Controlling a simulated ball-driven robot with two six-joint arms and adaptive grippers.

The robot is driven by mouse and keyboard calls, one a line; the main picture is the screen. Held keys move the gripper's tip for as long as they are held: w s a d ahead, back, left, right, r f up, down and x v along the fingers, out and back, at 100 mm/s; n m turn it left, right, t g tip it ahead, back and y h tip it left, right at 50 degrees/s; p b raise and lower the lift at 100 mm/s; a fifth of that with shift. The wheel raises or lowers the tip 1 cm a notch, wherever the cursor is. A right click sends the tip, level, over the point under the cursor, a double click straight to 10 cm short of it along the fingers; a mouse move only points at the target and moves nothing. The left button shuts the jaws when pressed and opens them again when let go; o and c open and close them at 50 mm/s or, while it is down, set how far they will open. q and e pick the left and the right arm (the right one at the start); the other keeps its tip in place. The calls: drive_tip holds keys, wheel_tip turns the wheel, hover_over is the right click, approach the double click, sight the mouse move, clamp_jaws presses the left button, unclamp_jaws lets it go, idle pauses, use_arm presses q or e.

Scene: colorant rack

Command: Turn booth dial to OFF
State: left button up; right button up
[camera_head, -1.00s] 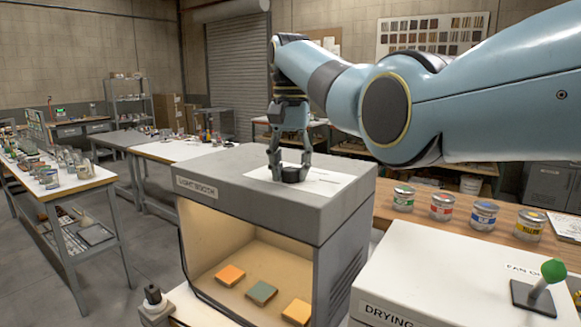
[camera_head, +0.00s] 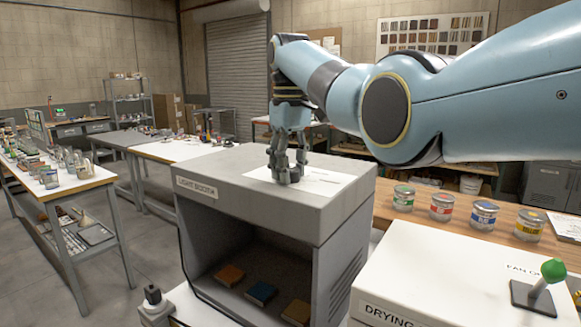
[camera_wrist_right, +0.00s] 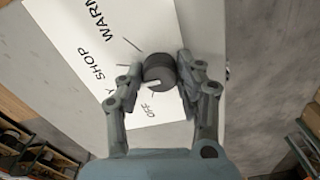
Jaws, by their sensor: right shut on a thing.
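The light booth (camera_head: 275,192) is a grey box with a "LIGHT BOOTH" label on its front edge. Its inside is dark, with several colour samples on its floor. The dark round booth dial (camera_wrist_right: 160,72) stands on a white card (camera_wrist_right: 90,45) on the booth's top. Its light pointer mark faces the side of the printed word OFF. My right gripper (camera_head: 285,174) reaches down to the booth top and is shut on the dial, one finger on each side in the right wrist view (camera_wrist_right: 161,74). In the head view its fingers mostly hide the dial. My left gripper is not in view.
A white drying cabinet (camera_head: 430,275) with a green-knobbed lever (camera_head: 552,271) stands at the right front. A black knob (camera_head: 152,294) sits left of the booth.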

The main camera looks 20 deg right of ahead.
drive_tip(key=n, duration=0.6)
drive_tip(key=shift+n, duration=0.3)
drive_tip(key=n, duration=0.5)
drive_tip(key=shift+n, duration=0.3)
drive_tip(key=o, duration=1.2)
drive_tip(key=shift+c, duration=0.2)
wheel_tip(320, 180, up, 8)
drive_tip(key=shift+f, duration=0.25)
drive_tip(key=shift+f, duration=0.1)
